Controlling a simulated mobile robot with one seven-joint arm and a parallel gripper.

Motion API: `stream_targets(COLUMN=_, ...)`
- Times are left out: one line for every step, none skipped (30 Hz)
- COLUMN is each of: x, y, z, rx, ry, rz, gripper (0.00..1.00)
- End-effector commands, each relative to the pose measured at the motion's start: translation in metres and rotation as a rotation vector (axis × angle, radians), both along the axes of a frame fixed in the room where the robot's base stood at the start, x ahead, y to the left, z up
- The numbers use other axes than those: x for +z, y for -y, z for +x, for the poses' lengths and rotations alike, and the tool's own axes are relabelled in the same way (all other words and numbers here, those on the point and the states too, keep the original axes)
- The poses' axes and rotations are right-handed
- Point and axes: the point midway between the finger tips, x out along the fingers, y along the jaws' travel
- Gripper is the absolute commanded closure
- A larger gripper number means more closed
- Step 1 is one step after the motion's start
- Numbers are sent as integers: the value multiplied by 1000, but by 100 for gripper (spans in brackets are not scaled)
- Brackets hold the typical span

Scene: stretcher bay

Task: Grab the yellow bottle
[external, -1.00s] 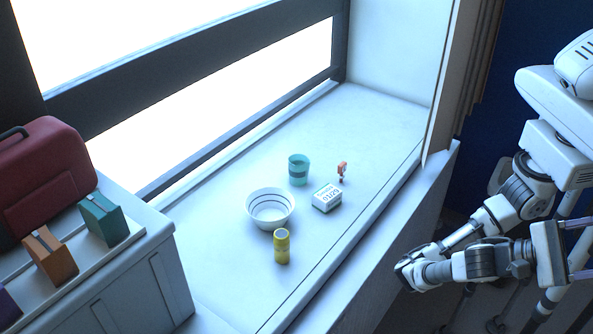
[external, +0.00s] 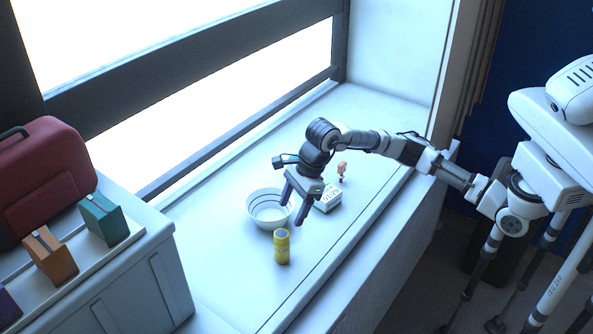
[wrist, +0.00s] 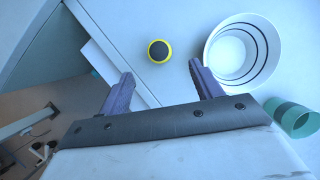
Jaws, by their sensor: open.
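The yellow bottle (external: 282,247) stands upright on the white window sill, in front of the bowl. In the wrist view the bottle (wrist: 159,51) is seen from above as a yellow ring with a dark top, beyond the fingertips and between their lines. My gripper (external: 293,208) is open and empty above the sill, pointing down, up and slightly right of the bottle in the external view. Its two purple fingers show apart in the wrist view (wrist: 161,70). Nothing is between them.
A white striped bowl (external: 259,219) stands close behind the bottle, near one finger. A white labelled box (external: 330,200) and a small orange figure (external: 342,170) sit farther right. A teal cup (wrist: 297,119) shows in the wrist view. The sill left of the bottle is clear.

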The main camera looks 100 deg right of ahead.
Motion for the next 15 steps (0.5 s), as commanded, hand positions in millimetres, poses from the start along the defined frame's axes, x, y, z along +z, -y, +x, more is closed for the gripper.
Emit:
stream_targets(x=-6, y=1, z=2, rx=-4, ry=-4, rz=-2, gripper=35)
stream_targets(x=-11, y=0, z=4, rx=-3, ry=-5, rz=-1, gripper=35)
stream_targets(x=-17, y=-2, z=6, rx=-1, ry=-6, rz=-1, gripper=35)
stream_targets(x=-23, y=-3, z=8, rx=0, ry=-6, rz=0, gripper=35)
stream_targets(x=-29, y=-4, z=10, rx=0, ry=-6, rz=1, gripper=35)
stream_targets(x=-36, y=-5, z=13, rx=1, ry=-5, rz=3, gripper=35)
stream_targets(x=-42, y=-6, z=16, rx=1, ry=-6, rz=2, gripper=35)
stream_targets(x=-47, y=-7, z=18, rx=1, ry=-6, rz=2, gripper=35)
stream_targets(x=-54, y=-8, z=20, rx=2, ry=-5, rz=3, gripper=35)
stream_targets(x=-58, y=-9, z=22, rx=1, ry=-4, rz=3, gripper=35)
stream_targets(x=-62, y=-9, z=24, rx=1, ry=-4, rz=3, gripper=35)
stream_targets(x=-67, y=-10, z=25, rx=1, ry=-4, rz=3, gripper=35)
stream_targets(x=-70, y=-10, z=26, rx=1, ry=-3, rz=3, gripper=35)
stream_targets(x=-72, y=-11, z=27, rx=2, ry=-3, rz=3, gripper=35)
stream_targets(x=-75, y=-11, z=28, rx=1, ry=-2, rz=2, gripper=35)
